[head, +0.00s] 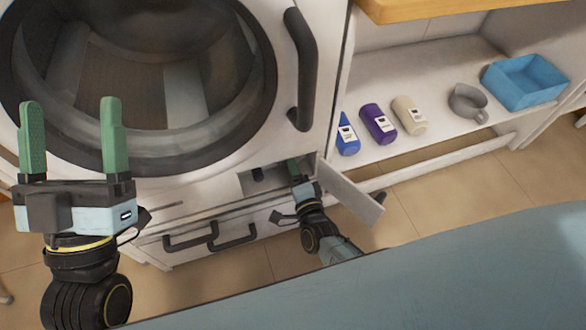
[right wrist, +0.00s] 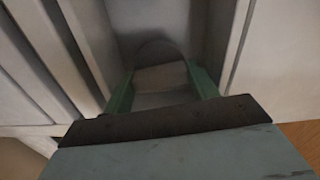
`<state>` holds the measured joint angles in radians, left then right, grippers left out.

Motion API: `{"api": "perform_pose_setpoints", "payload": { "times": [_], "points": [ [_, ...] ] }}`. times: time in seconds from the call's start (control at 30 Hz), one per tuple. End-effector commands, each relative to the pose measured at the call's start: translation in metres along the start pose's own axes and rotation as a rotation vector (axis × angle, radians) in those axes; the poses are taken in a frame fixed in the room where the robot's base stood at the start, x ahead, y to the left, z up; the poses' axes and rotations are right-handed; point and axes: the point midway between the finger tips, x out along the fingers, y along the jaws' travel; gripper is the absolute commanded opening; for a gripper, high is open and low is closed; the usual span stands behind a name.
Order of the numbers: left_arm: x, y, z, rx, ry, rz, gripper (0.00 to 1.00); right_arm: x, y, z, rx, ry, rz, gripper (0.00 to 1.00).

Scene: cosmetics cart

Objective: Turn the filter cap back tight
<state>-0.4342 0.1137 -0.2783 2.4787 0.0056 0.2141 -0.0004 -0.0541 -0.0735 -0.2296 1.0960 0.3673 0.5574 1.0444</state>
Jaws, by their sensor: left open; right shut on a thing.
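The washing machine's small filter compartment (head: 250,182) is open low on its front, with its flap (head: 350,192) swung out to the right. My right gripper (head: 294,166) reaches into this opening. In the right wrist view, its green fingers close on the sides of the round grey filter cap (right wrist: 160,77), which has a lighter bar across it. The cap is hidden by the gripper in the head view. How tight the cap sits cannot be told. My left gripper (head: 72,115) is open and empty, raised in front of the round door.
The big round door with its dark handle (head: 303,70) is above the compartment. Drawer handles (head: 232,238) are below. A shelf (head: 400,75) at right holds blue, purple and beige bottles, a grey cup-like item (head: 468,102) and a blue bin (head: 525,82).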

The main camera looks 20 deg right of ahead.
Motion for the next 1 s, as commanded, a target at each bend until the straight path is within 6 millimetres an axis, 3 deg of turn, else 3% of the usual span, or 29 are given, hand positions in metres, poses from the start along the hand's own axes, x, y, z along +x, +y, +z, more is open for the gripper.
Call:
{"api": "perform_pose_setpoints", "payload": {
  "times": [0.67,0.7,0.73,1.0],
  "points": [
    [0.0003,0.0003,-0.001,0.0,0.016,0.001,0.75,0.0004,-0.0003,-0.001,0.063,0.001,-0.001,0.35],
    [0.0003,0.0003,-0.0008,-0.001,0.015,0.001,0.75,0.0004,-0.0003,-0.001,0.063,0.001,-0.001,0.61],
    [0.0003,0.0003,-0.0007,-0.001,0.015,0.001,0.75,0.0004,-0.0003,-0.001,0.063,0.001,-0.001,0.65],
    [0.0003,0.0003,-0.0001,-0.001,0.012,0.001,0.75,0.0001,-0.0001,-0.0005,0.063,0.001,0.0,0.67]
  ]
}}
